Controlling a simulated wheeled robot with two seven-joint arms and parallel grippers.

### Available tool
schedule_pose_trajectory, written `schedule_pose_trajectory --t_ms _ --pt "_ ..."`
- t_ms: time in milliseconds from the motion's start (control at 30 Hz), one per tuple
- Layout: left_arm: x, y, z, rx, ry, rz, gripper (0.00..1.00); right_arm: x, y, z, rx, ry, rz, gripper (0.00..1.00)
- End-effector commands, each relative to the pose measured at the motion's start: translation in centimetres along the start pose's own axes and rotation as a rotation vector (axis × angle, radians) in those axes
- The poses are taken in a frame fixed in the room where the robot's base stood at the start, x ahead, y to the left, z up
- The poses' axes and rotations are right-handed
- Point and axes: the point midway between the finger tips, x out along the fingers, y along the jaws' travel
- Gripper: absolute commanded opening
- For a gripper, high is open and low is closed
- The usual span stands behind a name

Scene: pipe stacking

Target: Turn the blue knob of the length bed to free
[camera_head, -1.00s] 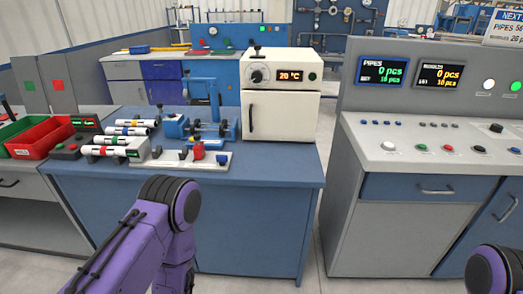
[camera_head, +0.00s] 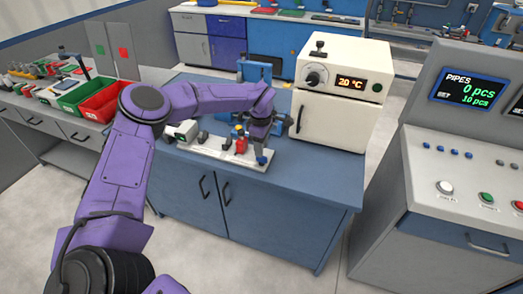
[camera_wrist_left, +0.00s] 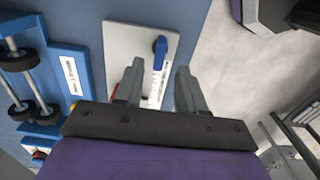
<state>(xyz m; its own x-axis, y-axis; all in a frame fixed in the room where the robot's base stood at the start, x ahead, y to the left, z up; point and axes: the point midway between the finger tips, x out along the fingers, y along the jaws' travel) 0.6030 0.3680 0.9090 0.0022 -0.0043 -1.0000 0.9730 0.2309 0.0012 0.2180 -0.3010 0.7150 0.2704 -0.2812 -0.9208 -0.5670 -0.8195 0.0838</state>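The length bed (camera_head: 215,147) is a white plate on the blue bench. Its blue knob (camera_head: 262,161) is at the near right end. In the left wrist view the blue knob (camera_wrist_left: 160,46) stands on the white plate (camera_wrist_left: 119,42), beside a printed scale. My left gripper (camera_head: 262,138) hangs over that end of the bed, pointing down. In the wrist view its two grey fingers (camera_wrist_left: 160,66) are apart, with nothing between them. The knob lies just beyond the fingertips, roughly centred between them, and looks untouched. My right gripper is not in view.
A red block (camera_head: 241,146) stands on the bed close left of the gripper. A white oven (camera_head: 336,115) stands to its right. A blue roller device (camera_wrist_left: 20,62) is beside the bed. The bench front is clear.

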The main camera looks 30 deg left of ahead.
Motion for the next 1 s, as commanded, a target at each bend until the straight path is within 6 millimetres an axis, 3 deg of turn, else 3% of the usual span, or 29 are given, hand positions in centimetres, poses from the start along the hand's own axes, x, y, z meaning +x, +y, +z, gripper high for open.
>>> schedule_pose_trajectory --t_ms 200,533,567,667,1000 --pt "3.5 0.0 0.0 0.0 0.003 -0.001 0.39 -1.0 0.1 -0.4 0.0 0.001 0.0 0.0" --pt "4.4 -0.1 -0.3 -0.003 0.003 0.001 0.39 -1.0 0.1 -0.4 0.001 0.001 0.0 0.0" --pt "4.4 -0.1 -0.3 -0.003 0.003 0.001 0.33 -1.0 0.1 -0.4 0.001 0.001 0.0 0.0" --pt "4.4 -0.1 -0.3 -0.003 0.003 0.001 0.0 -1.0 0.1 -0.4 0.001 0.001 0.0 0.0" --pt "4.4 -0.1 -0.3 -0.023 0.003 0.001 0.0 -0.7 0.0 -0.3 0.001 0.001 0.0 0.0"
